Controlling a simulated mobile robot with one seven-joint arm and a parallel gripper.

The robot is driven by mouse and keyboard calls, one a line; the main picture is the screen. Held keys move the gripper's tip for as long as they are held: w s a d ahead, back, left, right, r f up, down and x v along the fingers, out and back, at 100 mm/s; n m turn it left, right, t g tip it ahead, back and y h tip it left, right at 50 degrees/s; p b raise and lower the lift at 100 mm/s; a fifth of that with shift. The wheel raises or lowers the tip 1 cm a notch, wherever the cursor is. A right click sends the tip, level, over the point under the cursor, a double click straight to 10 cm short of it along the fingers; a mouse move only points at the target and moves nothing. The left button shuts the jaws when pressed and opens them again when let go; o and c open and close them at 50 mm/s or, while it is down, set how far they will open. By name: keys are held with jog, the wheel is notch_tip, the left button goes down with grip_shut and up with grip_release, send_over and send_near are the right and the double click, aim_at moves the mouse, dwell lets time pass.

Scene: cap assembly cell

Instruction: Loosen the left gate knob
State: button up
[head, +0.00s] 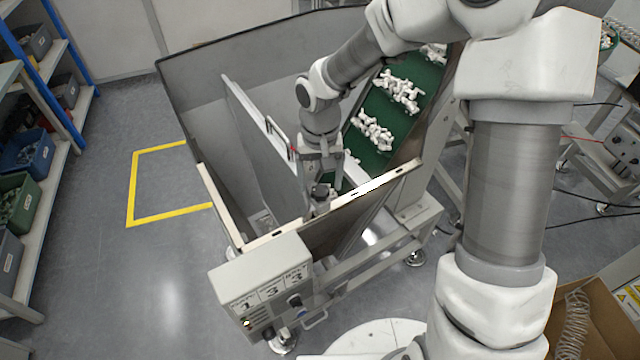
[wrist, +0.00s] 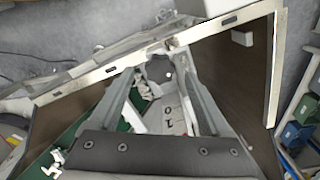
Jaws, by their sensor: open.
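A dark knob (head: 320,191) sits at the top edge of the hopper's near wall, by the slotted metal rim. In the wrist view the dark grey knob (wrist: 158,69) shows between the fingertips. My gripper (head: 322,184) points down at it from above, with its fingers spread to either side. In the wrist view my gripper (wrist: 158,76) is open, one finger left and one right of the knob. I cannot tell whether either finger touches it. Only one such knob shows clearly; its lower part is hidden.
A grey hopper (head: 205,100) with an inner divider plate (head: 250,130) surrounds my arm. A green conveyor (head: 385,120) with white parts rises behind. A control box (head: 262,275) with dials stands in front. Shelves (head: 45,180) with bins line the left; the floor between is clear.

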aim_at(320, 190)
jog(key=shift+f, duration=0.85)
grip_shut()
jog(key=shift+n, duration=1.6)
grip_release()
notch_tip(320, 190, up, 18)
jog(key=shift+f+p, duration=0.25)
jog(key=shift+p, duration=0.1)
